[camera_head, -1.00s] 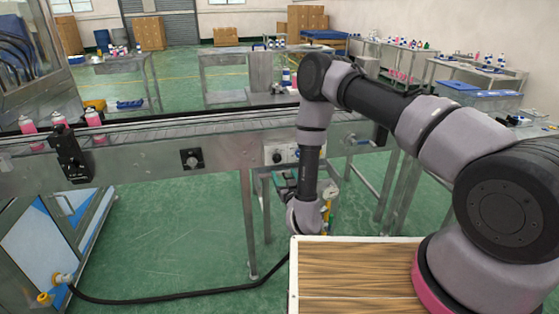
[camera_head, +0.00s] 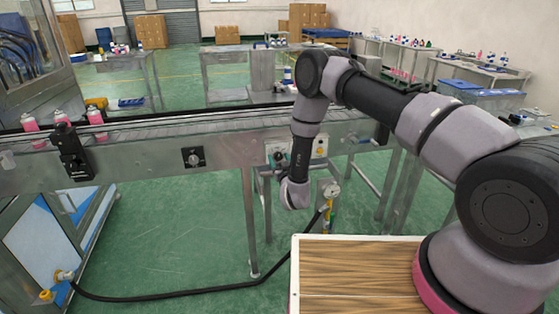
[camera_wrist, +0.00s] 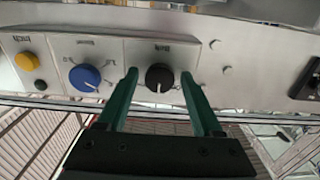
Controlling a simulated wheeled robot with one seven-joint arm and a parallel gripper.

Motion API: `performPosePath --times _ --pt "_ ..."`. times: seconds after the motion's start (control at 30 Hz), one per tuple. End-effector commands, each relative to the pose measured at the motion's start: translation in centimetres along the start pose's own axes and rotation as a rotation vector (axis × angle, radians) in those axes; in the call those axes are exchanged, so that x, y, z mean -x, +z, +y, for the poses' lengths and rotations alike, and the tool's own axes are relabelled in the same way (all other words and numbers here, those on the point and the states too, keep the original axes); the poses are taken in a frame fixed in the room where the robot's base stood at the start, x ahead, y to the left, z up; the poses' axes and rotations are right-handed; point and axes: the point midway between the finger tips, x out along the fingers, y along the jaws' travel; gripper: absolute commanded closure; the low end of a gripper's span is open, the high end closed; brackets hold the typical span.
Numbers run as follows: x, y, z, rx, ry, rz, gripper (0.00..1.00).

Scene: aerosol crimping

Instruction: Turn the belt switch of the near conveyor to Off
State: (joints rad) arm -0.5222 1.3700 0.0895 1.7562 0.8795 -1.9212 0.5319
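The near conveyor (camera_head: 225,150) runs across the head view, with a control panel (camera_head: 320,146) on its front, partly hidden behind my arm. In the wrist view, the panel (camera_wrist: 120,60) carries a black rotary knob (camera_wrist: 159,82) with a white mark pointing down in the picture. A blue rotary knob (camera_wrist: 84,77) is left of it. The labels are too small to read. My gripper (camera_wrist: 159,75) is open, with one green finger on each side of the black knob. I cannot tell whether the fingers touch it.
A yellow button (camera_wrist: 21,42) and a small black button (camera_wrist: 41,86) are at the panel's left in the wrist view. Another black switch (camera_head: 193,157) is on the conveyor front. Pink cans (camera_head: 95,117) stand on the belt. A black hose (camera_head: 185,293) crosses the floor.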

Motion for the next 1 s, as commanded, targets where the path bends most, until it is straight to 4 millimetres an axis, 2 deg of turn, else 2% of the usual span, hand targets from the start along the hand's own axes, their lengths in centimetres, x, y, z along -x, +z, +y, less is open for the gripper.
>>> performPosePath --times 0.03,0.13,0.17,0.57,1.0 --pt "0.01 0.0 0.0 0.0 0.0 0.0 0.57" --pt "0.02 0.0 0.0 0.0 0.0 0.0 0.95" --pt "0.02 0.0 0.0 0.0 0.0 0.0 1.0" --pt "0.03 0.01 0.0 0.07 0.0 0.0 1.0" --pt "0.07 0.02 -0.04 0.422 -0.002 0.0 1.0"
